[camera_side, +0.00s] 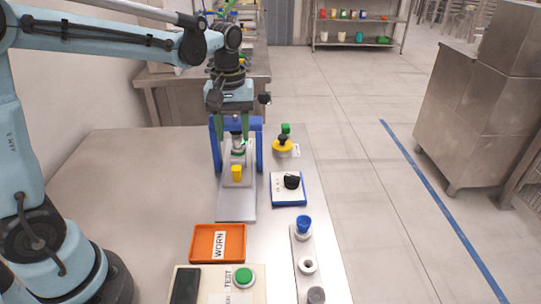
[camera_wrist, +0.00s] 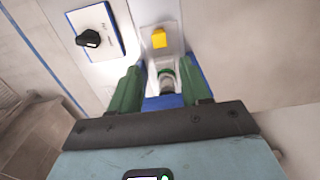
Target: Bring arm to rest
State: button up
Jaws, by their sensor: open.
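My gripper (camera_side: 234,136) hangs from my light-blue arm, pointing down over a blue-framed fixture (camera_side: 258,148) on a grey plate. Its two green fingers are apart in the side view. In the wrist view my gripper (camera_wrist: 158,92) is also open, with a grey cylindrical part with a green ring (camera_wrist: 166,80) showing between the fingers. In the side view that part (camera_side: 238,146) sits in the fixture near the fingertips; I cannot tell whether they touch it. A yellow block (camera_side: 237,173) sits on the plate in front of it.
To the right are a yellow round knob unit (camera_side: 283,148) and a white panel with a black knob (camera_side: 290,184). An orange tray labelled WORN (camera_side: 204,243), a green TEST button (camera_side: 244,278) and a holder strip with a blue cup (camera_side: 303,225) stand nearer. The left tabletop is clear.

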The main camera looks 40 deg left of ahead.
jog(key=shift+r, duration=0.45)
jog(key=s+d+m+t, duration=0.3)
jog(key=s+m+t, duration=0.4)
jog(key=s+m, duration=0.2)
jog(key=shift+s+f, duration=0.3)
jog(key=shift+s, duration=0.25)
